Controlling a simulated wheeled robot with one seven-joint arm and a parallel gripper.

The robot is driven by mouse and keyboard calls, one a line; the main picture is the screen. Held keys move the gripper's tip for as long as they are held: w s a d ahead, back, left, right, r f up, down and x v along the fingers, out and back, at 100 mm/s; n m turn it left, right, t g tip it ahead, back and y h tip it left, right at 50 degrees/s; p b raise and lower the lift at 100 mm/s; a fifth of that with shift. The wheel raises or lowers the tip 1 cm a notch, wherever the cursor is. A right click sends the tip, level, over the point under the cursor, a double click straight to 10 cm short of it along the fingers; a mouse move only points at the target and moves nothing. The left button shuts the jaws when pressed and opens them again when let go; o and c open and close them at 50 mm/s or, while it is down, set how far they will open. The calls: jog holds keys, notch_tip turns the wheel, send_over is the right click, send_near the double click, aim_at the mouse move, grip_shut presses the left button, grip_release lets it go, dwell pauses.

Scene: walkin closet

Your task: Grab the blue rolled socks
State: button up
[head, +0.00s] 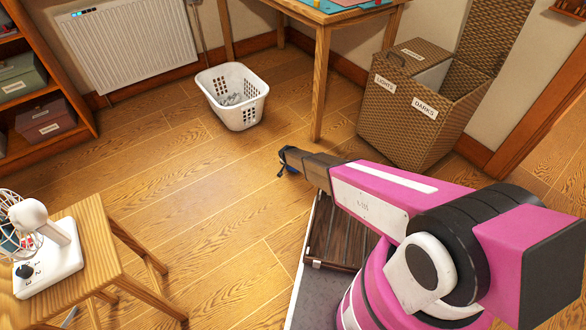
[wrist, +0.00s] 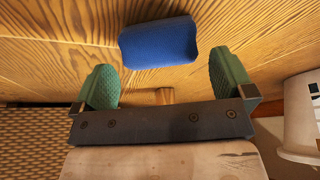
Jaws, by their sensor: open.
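The blue rolled socks (wrist: 158,42) lie on the wooden floor in the wrist view, at the upper middle. My gripper (wrist: 162,66) has its two green fingers spread wide, with no object held between them. The socks show just beyond the fingertips, roughly centred between them. In the head view my gripper (head: 285,160) is at the far end of my pink arm, low over the floor.
A white laundry basket (head: 240,118) stands behind, left of my gripper. A wooden table (head: 318,85) and wicker hamper (head: 400,130) are behind and right. A wooden stool (head: 92,250) with a fan is at left. The floor (head: 185,190) between is clear.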

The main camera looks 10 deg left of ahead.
jog(key=x, duration=0.4)
jog(key=shift+w+f, duration=0.15)
jog(key=c, duration=0.8)
